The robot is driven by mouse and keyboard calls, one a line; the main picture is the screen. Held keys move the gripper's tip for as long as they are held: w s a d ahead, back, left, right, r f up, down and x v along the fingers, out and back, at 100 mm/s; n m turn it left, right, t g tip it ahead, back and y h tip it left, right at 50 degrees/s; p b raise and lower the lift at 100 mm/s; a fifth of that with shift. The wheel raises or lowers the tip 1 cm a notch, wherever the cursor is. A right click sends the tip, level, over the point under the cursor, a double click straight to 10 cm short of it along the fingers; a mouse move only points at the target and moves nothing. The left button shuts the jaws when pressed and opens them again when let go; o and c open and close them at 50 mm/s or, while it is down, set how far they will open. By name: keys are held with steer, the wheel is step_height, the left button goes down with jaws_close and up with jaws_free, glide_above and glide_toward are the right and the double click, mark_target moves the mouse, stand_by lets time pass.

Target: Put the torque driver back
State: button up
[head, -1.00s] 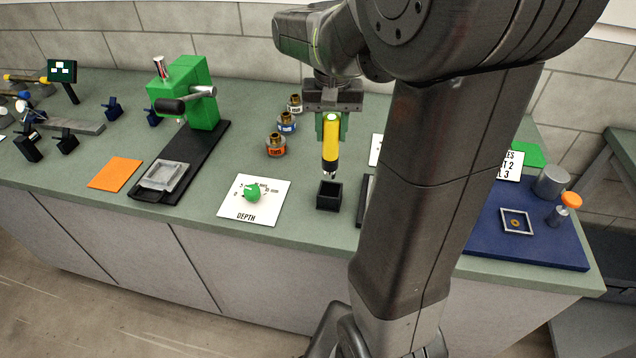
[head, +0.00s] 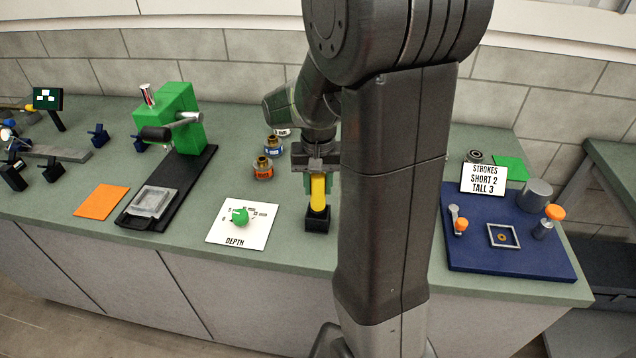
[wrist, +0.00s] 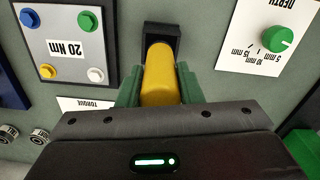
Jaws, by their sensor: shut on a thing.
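The torque driver (head: 318,190) has a yellow handle and stands about upright, its lower end inside the black square holder (head: 317,219) near the bench's front edge. My gripper (head: 317,182) is shut on the yellow handle, just above the holder. In the wrist view the yellow driver (wrist: 158,75) sits between my green fingers, and its far end enters the black holder (wrist: 162,33). The driver's tip is hidden, so I cannot tell whether it touches the holder's bottom.
A white depth card with a green knob (head: 240,216) lies left of the holder. In the wrist view, a plate marked 20 Nm (wrist: 70,45) lies on the holder's other side. Small bottles (head: 263,168) stand behind. A blue board (head: 510,250) is at the right.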

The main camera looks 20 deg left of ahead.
mark_target(318, 175)
steer(key=o, duration=0.9)
steer(key=shift+f, duration=0.1)
step_height(318, 175, up, 12)
steer(key=shift+r, duration=0.2)
steer(key=shift+f, duration=0.1)
step_height(318, 175, down, 12)
steer(key=shift+r, duration=1.7)
steer(key=shift+f, duration=0.1)
